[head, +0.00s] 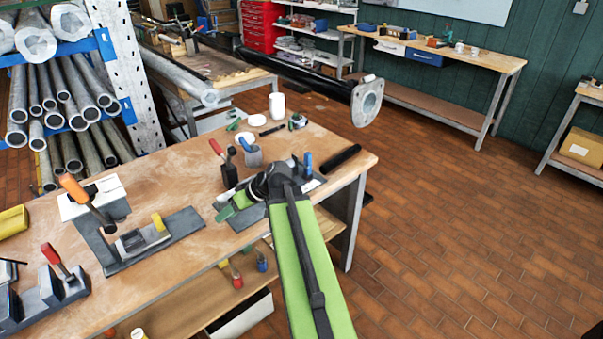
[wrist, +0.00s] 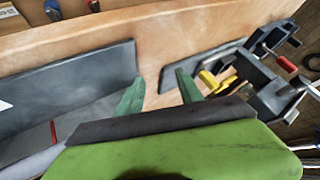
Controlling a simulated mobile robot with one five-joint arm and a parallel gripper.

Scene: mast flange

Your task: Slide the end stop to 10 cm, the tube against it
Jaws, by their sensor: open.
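My gripper (head: 234,206) is open and empty over the front part of the workbench, with its arm reaching in from the lower right. In the wrist view its two green fingers (wrist: 160,88) stand apart with bare wood between them. A dark grey plate (head: 244,219) lies under and beside it, partly hidden by my arm. In the wrist view a dark upright plate (wrist: 75,75) is left of the fingers, with a red mark (wrist: 53,132) on a grey surface below it. A black tube (head: 340,158) lies near the bench's right end. I cannot tell which part is the end stop.
A clamp fixture (head: 150,245) with an orange handle and a yellow block stands to the left. A white bottle (head: 277,106) stands at the back. The bench top (head: 180,170) between the fixture and the clamps is clear.

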